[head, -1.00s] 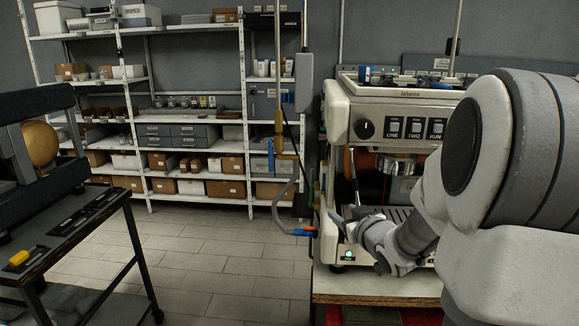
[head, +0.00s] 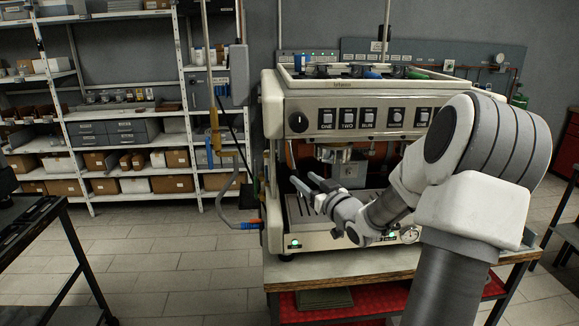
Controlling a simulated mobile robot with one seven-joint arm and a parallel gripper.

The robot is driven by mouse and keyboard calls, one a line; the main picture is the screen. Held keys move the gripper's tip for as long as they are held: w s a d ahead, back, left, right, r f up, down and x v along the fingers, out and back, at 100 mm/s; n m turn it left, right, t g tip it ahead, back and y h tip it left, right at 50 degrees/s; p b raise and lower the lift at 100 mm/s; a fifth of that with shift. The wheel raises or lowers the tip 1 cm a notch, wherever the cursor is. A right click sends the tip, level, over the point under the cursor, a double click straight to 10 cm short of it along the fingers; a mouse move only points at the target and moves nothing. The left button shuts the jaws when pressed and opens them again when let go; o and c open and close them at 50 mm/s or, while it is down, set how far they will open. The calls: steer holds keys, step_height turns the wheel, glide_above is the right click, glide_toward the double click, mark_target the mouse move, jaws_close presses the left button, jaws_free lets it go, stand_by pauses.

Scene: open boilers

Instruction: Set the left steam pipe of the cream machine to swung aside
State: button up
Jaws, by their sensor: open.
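The cream machine (head: 385,92) stands on a bench right of centre, with a dark knob and a row of labelled buttons on its front. The fingertips are close to the pipe's lower end. I cannot tell whether they touch it. My arm hides the right part of the machine's front.
A vertical brass-ended pipe (head: 214,130) hangs left of the machine. Shelving (head: 75,117) stands behind. A dark table (head: 40,235) is at far left, with clear floor between.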

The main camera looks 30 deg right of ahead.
mark_target(294, 170)
steer(key=w, duration=0.6)
steer(key=w+p, duration=0.1)
steer(key=w, duration=0.2)
steer(key=shift+d, duration=0.25)
jaws_close()
